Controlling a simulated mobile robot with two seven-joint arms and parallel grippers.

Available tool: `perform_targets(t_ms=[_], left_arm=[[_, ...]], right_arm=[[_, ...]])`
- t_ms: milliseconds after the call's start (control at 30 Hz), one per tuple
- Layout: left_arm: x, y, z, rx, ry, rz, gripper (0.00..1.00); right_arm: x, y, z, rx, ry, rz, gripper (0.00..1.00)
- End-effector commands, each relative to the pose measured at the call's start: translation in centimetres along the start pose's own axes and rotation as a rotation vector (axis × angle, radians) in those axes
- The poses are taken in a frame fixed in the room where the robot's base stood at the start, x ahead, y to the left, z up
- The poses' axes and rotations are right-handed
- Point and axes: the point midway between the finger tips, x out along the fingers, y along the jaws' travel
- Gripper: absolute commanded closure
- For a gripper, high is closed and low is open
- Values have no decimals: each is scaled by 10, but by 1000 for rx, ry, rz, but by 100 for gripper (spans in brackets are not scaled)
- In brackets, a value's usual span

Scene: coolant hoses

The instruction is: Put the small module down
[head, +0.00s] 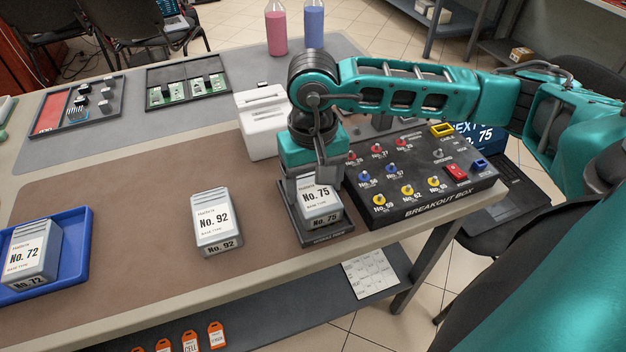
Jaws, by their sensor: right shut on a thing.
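The small module No. 75 (318,207) is a grey and white block with a printed label. It sits upright in or on a dark cradle (330,239) left of the breakout box. My right gripper (318,180) reaches down from above and is shut on the top of module No. 75. The gripper hides part of the module's back. Module No. 92 (217,224) stands on the brown mat (130,215), apart from the gripper. Module No. 72 (32,252) rests in a blue tray (78,250) at the far left. My left gripper is not in view.
The black breakout box (415,200) with coloured sockets stands directly right of the cradle. A white slotted block (262,125) is behind it. Dark trays (188,85) and pink and blue bottles (277,30) are at the back. The mat between No. 92 and the blue tray is clear.

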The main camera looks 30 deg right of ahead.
Motion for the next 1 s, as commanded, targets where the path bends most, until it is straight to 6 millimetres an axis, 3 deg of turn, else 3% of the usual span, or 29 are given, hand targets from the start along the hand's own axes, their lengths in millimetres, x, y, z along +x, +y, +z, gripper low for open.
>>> perform_targets(t_ms=[67, 100, 333, 767, 1000], left_arm=[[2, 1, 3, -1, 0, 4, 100], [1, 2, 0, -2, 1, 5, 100], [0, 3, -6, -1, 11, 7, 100], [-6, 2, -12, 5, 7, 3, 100], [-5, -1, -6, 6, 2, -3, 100]], right_arm=[[4, 0, -1, 0, 2, -1, 76], [2, 0, 0, 0, 1, 0, 25], [2, 0, 0, 1, 0, 0, 3], [-10, 0, 0, 1, -1, 0, 3], [-61, 0, -1, 0, 7, -2, 3]])
